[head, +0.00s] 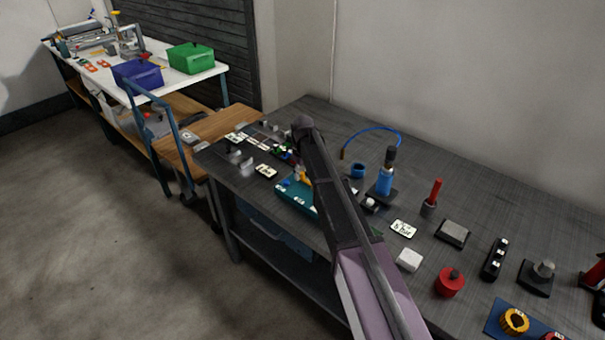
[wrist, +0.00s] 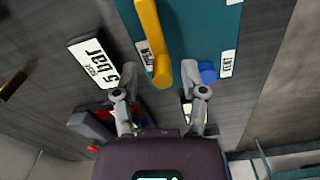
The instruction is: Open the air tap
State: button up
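The air tap has a yellow lever (wrist: 151,40) on a teal board (wrist: 205,20). In the wrist view the lever runs down from the top edge, and its rounded end is just ahead of the gap between my fingertips. A label reading OPEN (wrist: 146,56) is left of the lever. A blue knob (wrist: 207,72) and another small label (wrist: 226,64) are right of it. My gripper (wrist: 158,92) is open, with nothing seen between its fingers. In the head view the teal board (head: 292,191) and yellow lever (head: 305,177) are partly hidden by my arm; I cannot make out the gripper there.
On the dark bench, a blue bottle-like tool (head: 384,182), a red knob (head: 449,283) and a white block (head: 409,260) stand right of my arm. A trolley (head: 205,128) stands beyond the bench's left end.

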jog(key=shift+s+a+n, duration=0.1)
jog(key=shift+s+n, duration=0.1)
jog(key=shift+n, duration=0.1)
